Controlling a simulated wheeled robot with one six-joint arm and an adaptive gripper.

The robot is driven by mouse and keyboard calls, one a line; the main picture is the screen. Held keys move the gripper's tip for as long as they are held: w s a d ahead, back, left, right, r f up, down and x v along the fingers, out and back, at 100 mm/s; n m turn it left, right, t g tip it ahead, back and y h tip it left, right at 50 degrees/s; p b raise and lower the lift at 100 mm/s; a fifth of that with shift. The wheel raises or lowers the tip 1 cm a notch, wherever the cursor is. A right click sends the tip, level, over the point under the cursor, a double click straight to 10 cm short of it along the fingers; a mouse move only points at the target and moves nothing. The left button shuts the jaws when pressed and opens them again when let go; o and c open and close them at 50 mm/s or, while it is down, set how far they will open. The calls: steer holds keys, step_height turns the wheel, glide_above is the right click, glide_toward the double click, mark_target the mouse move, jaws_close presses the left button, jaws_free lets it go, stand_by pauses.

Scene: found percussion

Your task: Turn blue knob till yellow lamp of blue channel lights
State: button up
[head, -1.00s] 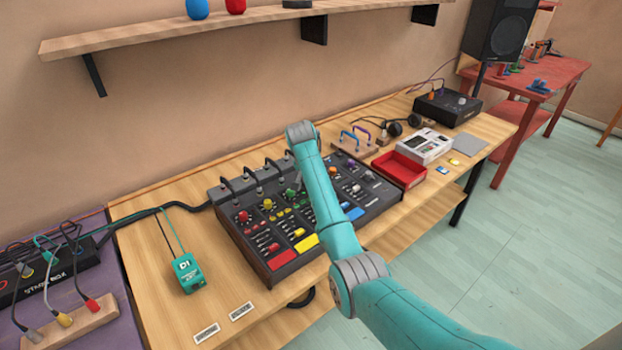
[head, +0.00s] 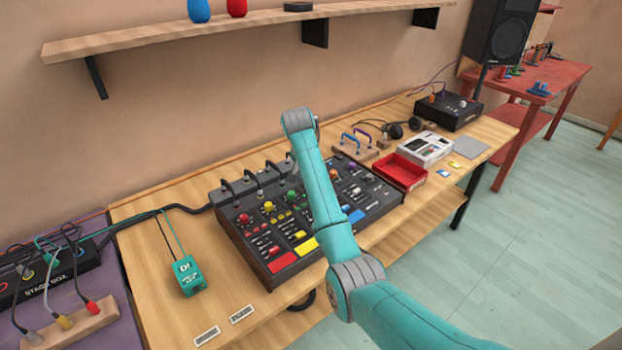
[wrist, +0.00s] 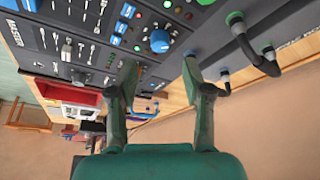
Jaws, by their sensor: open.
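The blue knob (wrist: 160,41) shows in the wrist view on the dark mixer panel (wrist: 85,42), just beyond my fingertips and roughly between them. My gripper (wrist: 160,68) is open and empty, with one finger on each side of the knob's line and no clear contact. I cannot make out a lit yellow lamp. In the head view the mixer (head: 262,262) lies on the table, and my arm hides the blue knob and my gripper.
Black cables with plugs (wrist: 242,38) rise from the mixer's back edge, close to one finger. A red tray (head: 400,171), a white device (head: 425,147) and headphones (head: 396,130) lie right of the mixer. A teal box (head: 188,274) stands left. A shelf (head: 200,28) hangs above.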

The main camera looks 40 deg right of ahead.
steer(key=v, duration=0.5)
steer(key=shift+s+a+r, duration=0.1)
steer(key=shift+a+r, duration=0.05)
steer(key=shift+r, duration=0.2)
steer(key=shift+s+f, duration=0.1)
